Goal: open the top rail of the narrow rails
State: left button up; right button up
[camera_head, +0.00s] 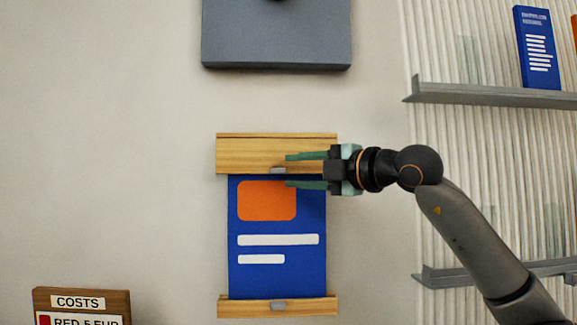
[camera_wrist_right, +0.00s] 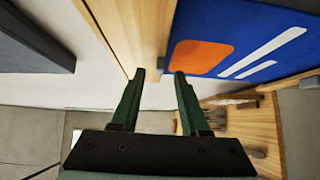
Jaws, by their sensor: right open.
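The wooden top rail (camera_head: 250,153) is fixed on the wall above a blue poster (camera_head: 262,270) with an orange block and white bars. A small grey tab (camera_head: 278,170) sits at the middle of the rail's lower edge. The wooden bottom rail (camera_head: 240,306) has a similar grey tab. My right gripper (camera_head: 287,170) is open, its green fingers pointing left, one above and one below the level of the tab. In the right wrist view the tab (camera_wrist_right: 161,66) shows in the gap between the fingertips (camera_wrist_right: 160,74). I cannot tell whether they touch it. My left gripper is not in view.
A dark grey panel (camera_head: 275,38) hangs above the rails. Grey shelves (camera_head: 490,93) on a ribbed wall stand at the right, with a blue booklet (camera_head: 537,48). A wooden costs sign (camera_head: 82,293) is at the lower left. The wall left of the rails is bare.

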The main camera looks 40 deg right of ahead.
aim_at(277, 156)
jog(key=shift+x, duration=1.25)
grip_shut()
dwell(0.5)
